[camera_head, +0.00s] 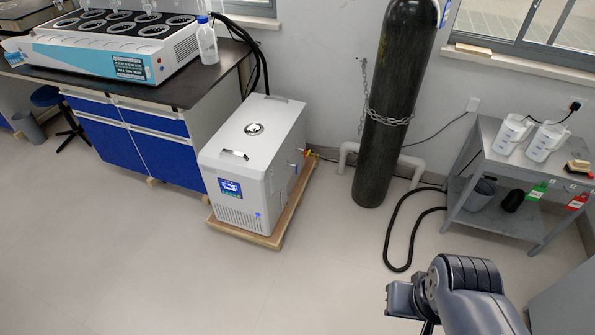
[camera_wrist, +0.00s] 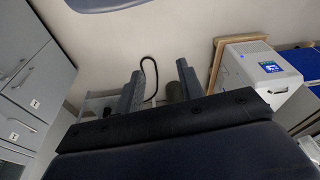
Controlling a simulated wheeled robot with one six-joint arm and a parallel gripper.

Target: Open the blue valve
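A red and yellow fitting (camera_head: 309,152) sits farther back on that side. The box also shows at the right of the wrist view (camera_wrist: 262,75), where I cannot make out a valve. My gripper (camera_wrist: 159,70) is open, its two fingers apart with nothing between them. In the head view my arm is at the lower right, well away from the box.
The box rests on a wooden pallet (camera_head: 247,236). A chained dark gas cylinder (camera_head: 383,150) stands behind it to the right. A black hose (camera_head: 389,238) loops on the floor before a grey cart (camera_head: 486,140). The floor in front is clear.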

